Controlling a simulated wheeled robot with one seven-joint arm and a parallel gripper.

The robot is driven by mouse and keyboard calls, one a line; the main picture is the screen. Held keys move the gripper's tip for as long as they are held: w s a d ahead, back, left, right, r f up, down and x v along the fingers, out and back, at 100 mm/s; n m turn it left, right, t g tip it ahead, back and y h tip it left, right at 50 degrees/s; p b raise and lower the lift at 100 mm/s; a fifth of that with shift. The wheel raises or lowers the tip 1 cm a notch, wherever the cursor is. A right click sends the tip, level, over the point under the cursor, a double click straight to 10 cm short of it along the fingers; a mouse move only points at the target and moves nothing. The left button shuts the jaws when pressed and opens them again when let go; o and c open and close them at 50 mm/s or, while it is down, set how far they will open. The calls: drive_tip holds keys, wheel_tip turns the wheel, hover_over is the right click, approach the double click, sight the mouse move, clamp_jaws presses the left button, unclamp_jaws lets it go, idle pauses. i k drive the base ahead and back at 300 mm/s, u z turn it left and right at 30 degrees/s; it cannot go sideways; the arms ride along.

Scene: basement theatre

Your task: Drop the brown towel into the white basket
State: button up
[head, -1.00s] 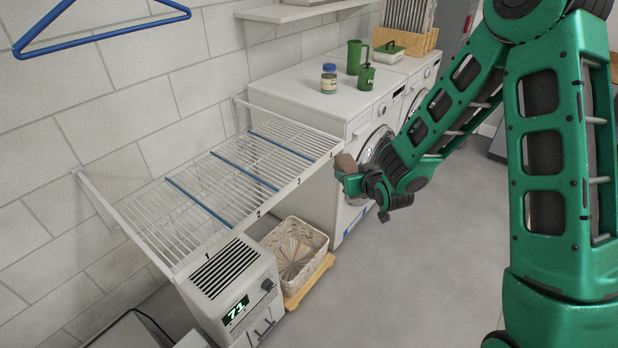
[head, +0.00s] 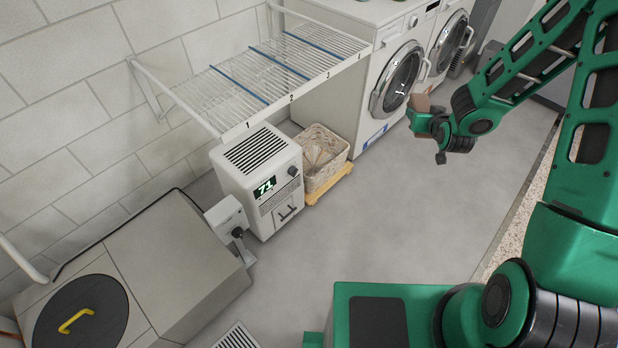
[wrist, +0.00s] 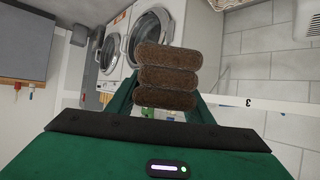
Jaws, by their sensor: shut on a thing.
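The brown towel (wrist: 168,77) shows in the wrist view as a folded stack of rolls between my fingers. In the head view the brown towel (head: 419,103) is small at the tip of my gripper (head: 426,119), which is shut on it and holds it in the air in front of the washing machines. The white basket (head: 343,160) is a woven basket on a low wooden base, on the floor under the right part of the wire rack. My gripper is to the right of the basket and apart from it. The basket's inside is partly visible.
The wire rack (head: 262,78) with numbered sections juts from the wall above the basket. A white dehumidifier (head: 258,180) stands left of the basket. A washing machine (head: 375,80) stands behind it. The grey floor (head: 360,235) in front is clear. A sump cover (head: 80,315) lies lower left.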

sight(315, 167)
drive_tip(key=k, duration=0.8)
drive_tip(key=z, duration=0.55)
drive_tip(key=i, duration=2.1)
drive_tip(key=u, duration=0.55)
